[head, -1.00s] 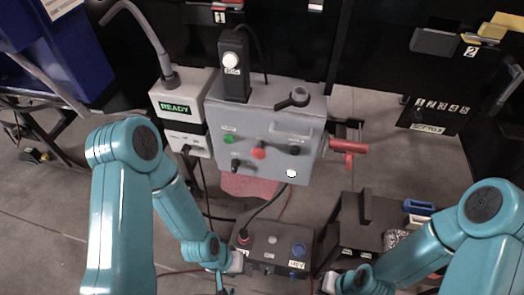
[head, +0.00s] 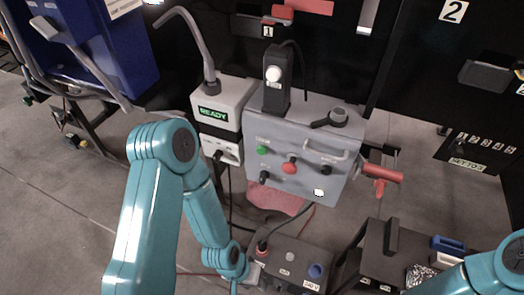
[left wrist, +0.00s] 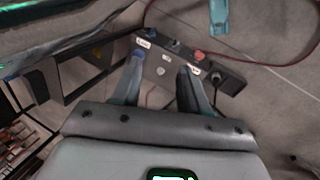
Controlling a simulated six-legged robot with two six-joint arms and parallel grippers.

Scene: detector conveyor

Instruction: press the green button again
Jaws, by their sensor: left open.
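The green button (head: 262,150) sits at the upper left of the front panel of the grey control box (head: 345,165) in the head view. Nothing covers it. A red button (head: 289,165) is to its right and a black knob (head: 264,177) is below it. My left gripper (head: 252,274) is low in the head view, well below the green button, beside the dark power box. In the left wrist view my left gripper (left wrist: 160,70) has its two fingers apart with nothing held between them. My right gripper is outside both views; only its arm shows at lower right.
A white unit (head: 222,118) reading READY, with a bent grey tube, stands left of the control box. A red handle (head: 382,175) sticks out at its right. The dark box (head: 290,258) with a blue knob is below; it also shows in the wrist view (left wrist: 165,66).

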